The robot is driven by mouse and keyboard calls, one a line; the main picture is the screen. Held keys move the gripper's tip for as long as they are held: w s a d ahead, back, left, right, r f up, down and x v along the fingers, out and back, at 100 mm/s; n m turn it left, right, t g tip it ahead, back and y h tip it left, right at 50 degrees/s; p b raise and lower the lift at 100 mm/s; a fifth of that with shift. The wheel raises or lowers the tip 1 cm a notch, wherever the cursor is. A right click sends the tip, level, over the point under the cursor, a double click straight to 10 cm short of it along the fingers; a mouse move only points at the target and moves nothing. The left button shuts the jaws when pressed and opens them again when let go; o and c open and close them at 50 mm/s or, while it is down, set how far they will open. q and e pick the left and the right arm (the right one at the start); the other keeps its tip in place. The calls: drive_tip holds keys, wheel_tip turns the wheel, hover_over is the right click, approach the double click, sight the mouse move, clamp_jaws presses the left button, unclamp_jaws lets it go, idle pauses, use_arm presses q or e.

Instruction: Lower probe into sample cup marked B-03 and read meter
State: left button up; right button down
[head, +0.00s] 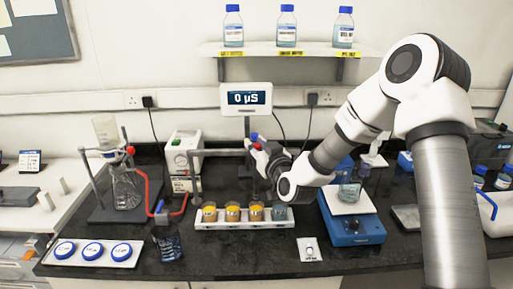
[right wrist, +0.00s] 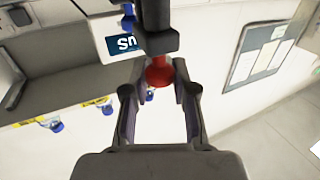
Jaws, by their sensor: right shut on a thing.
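The meter (head: 247,98) at the back reads 0 µS; part of its display also shows upside down in the wrist view (right wrist: 122,43). A white rack (head: 245,225) on the bench holds a row of several sample cups (head: 232,212), some with amber liquid, the rightmost greyish blue. Their labels are too small to read, so I cannot tell which is B-03. My right gripper (head: 257,145) is above the rack, shut on a red knob (right wrist: 159,72) at the stand's horizontal bar (head: 224,152). The probe itself is not clearly distinguishable above the cups. My left gripper is not in view.
A blue stirrer (head: 352,229) with a beaker stands right of the rack. A flask (head: 126,188) with red tubing stands at left. A tray with blue-rimmed dishes (head: 94,252) lies front left. A shelf (head: 285,50) with bottles is above.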

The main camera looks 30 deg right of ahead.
drive_tip(key=c, duration=1.3)
unclamp_jaws()
drive_tip(key=shift+d+r, duration=0.1)
drive_tip(key=shift+r, duration=0.2)
drive_tip(key=o, duration=0.4)
drive_tip(key=shift+w+f, duration=0.1)
drive_tip(key=shift+w, duration=0.05)
drive_tip(key=shift+c, duration=0.2)
drive_tip(key=shift+f, duration=0.15)
drive_tip(key=s+a, duration=0.1)
drive_tip(key=s, duration=0.6)
drive_tip(key=shift+s, duration=0.2)
drive_tip(key=shift+w, duration=0.1)
